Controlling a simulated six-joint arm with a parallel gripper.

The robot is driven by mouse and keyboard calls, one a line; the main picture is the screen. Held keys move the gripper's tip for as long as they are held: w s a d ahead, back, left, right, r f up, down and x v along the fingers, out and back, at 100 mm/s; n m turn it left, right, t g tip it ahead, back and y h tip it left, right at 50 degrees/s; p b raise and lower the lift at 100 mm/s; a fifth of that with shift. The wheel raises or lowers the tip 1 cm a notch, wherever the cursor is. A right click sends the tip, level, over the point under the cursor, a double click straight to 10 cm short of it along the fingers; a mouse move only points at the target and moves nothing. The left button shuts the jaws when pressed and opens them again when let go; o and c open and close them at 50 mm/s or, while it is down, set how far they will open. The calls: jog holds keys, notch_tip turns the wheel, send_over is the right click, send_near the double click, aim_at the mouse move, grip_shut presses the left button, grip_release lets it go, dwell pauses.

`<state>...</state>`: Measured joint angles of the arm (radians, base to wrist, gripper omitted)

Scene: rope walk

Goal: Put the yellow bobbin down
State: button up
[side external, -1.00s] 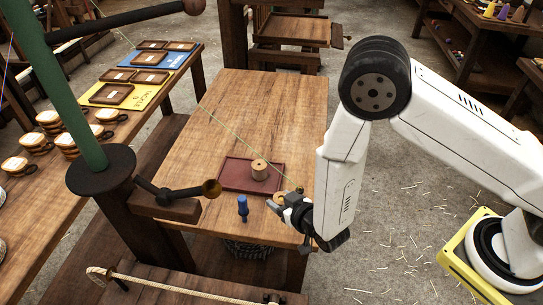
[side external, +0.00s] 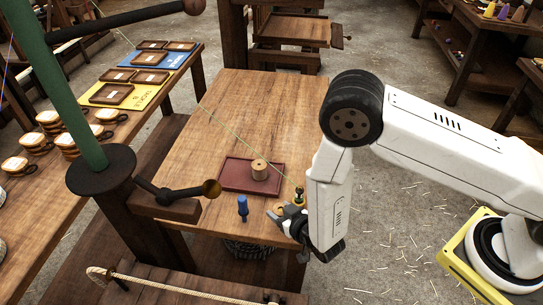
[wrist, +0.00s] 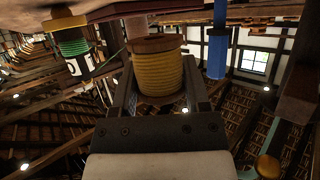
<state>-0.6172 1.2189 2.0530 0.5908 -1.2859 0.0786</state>
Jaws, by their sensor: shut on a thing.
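The yellow bobbin (wrist: 158,72), wound with yellow cord between wooden ends, sits between my gripper's fingers (wrist: 157,88) in the wrist view. In the side view my gripper (side external: 287,213) is low at the near right part of the wooden table (side external: 250,115); the bobbin (side external: 279,207) is only partly seen there. I cannot tell whether the bobbin touches the tabletop. A dark red tray (side external: 235,178) lies just beyond, with a tan bobbin (side external: 260,170) standing on it.
A thin green line crosses the table. The far table half is clear.

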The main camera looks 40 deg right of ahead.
jog(key=shift+f, duration=1.7)
jog(key=o, duration=1.3)
jog(key=shift+f, duration=0.1)
jog(key=shift+c, duration=0.2)
jog(key=v, duration=1.2)
jog(key=shift+r, duration=0.2)
jog(key=shift+w, duration=0.1)
